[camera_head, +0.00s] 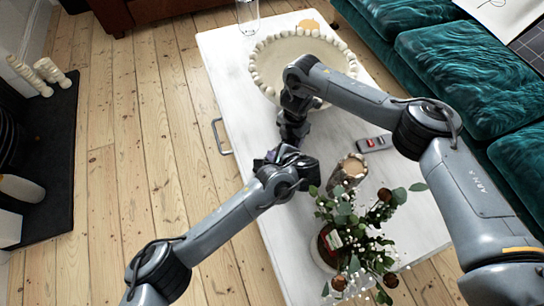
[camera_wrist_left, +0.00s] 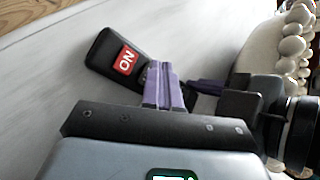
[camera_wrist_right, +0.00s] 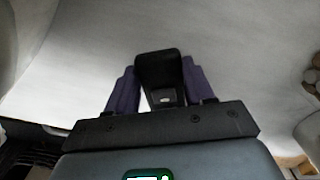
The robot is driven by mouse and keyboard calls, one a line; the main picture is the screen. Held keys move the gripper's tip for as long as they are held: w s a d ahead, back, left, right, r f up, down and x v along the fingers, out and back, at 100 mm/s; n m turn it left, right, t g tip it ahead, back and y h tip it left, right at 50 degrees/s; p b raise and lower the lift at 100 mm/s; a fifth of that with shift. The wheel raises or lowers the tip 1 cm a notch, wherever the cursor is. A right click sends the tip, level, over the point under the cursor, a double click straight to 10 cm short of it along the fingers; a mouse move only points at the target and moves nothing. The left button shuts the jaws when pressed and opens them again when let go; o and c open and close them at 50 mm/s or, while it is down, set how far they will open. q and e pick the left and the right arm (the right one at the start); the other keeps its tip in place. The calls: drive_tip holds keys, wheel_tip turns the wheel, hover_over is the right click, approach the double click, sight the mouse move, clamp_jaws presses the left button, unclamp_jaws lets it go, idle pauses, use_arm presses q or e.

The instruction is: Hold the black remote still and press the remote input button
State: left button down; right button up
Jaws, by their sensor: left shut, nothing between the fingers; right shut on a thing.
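The black remote (camera_wrist_left: 108,48) has a red patch marked "ON" and shows beside my left fingers in the left wrist view. My left gripper (camera_wrist_left: 160,68) is shut and empty, its purple fingertips at the remote's near edge; I cannot tell whether they touch. My right gripper (camera_wrist_right: 158,85) is shut on the remote (camera_wrist_right: 158,68), which lies between its purple fingers in the right wrist view. In the head view my left gripper (camera_head: 272,156) and right gripper (camera_head: 288,145) meet over the white table and largely hide the remote. The input button cannot be made out.
The white table (camera_head: 225,70) carries a beaded bowl (camera_head: 262,58) behind the grippers. A grey remote with a red button (camera_head: 373,143), a candle holder (camera_head: 346,178) and a leafy plant (camera_head: 355,235) stand to the right and front. A teal sofa (camera_head: 455,65) borders the table.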

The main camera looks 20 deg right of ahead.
use_arm(q)
drive_tip(key=shift+f, duration=0.15)
idle(0.3)
drive_tip(key=shift+r, duration=0.8)
drive_tip(key=shift+r, duration=2.55)
idle(1.1)
use_arm(e)
drive_tip(key=o, duration=1.2)
drive_tip(key=shift+r, duration=0.1)
